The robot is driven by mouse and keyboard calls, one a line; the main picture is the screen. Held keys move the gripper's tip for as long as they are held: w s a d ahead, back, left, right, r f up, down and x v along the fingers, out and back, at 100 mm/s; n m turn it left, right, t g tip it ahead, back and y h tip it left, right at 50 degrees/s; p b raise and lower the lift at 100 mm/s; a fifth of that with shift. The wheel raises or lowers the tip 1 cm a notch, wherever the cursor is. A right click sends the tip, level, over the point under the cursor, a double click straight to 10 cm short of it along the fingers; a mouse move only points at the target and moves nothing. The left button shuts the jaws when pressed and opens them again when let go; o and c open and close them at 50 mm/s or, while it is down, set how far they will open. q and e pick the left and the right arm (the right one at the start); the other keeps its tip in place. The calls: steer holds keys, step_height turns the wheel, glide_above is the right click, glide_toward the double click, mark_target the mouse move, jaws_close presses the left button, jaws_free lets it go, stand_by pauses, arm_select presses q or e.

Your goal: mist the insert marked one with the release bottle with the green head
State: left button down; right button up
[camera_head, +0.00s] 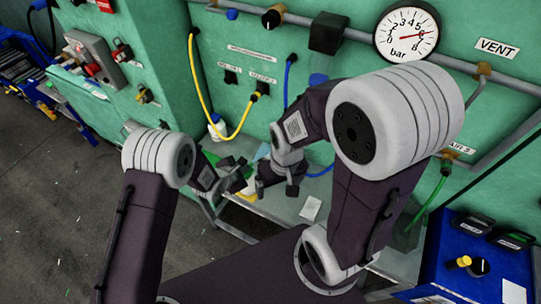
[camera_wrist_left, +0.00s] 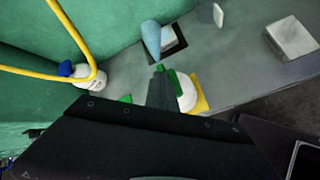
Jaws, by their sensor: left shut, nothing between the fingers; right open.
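A white bottle with a green head (camera_wrist_left: 184,92) stands by a yellow patch on the grey bench, partly hidden by my left fingers in the left wrist view. Its white body (camera_head: 249,186) shows in part between my grippers in the head view. My left gripper (camera_head: 236,180) is shut and empty, its fingers (camera_wrist_left: 162,86) beside or over the green head; contact cannot be told. My right gripper (camera_head: 277,189) is open, just right of the bottle. A dark square (camera_wrist_left: 178,42) lies on the bench beside a light blue object (camera_wrist_left: 151,38). I cannot read a number on any insert.
A white bottle with a blue head (camera_wrist_left: 88,76) stands by the green wall under a yellow hose (camera_head: 205,105); it also shows in the head view (camera_head: 217,126). A pale block (camera_wrist_left: 292,38) and a white card (camera_head: 311,208) lie on the bench. A blue box (camera_head: 480,260) stands right.

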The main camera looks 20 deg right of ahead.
arm_select(q)
steer(key=shift+r, duration=0.35)
arm_select(e)
steer(key=shift+r, duration=0.35)
arm_select(q)
steer(key=shift+r+p, duration=0.1)
steer(key=shift+p, duration=0.25)
arm_select(e)
steer(key=shift+r, duration=0.1)
arm_select(q)
step_height(320, 180, up, 6)
steer(key=p, duration=0.5)
arm_select(e)
step_height(320, 180, up, 5)
steer(key=shift+r, duration=0.1)
jaws_close()
stand_by(0.7)
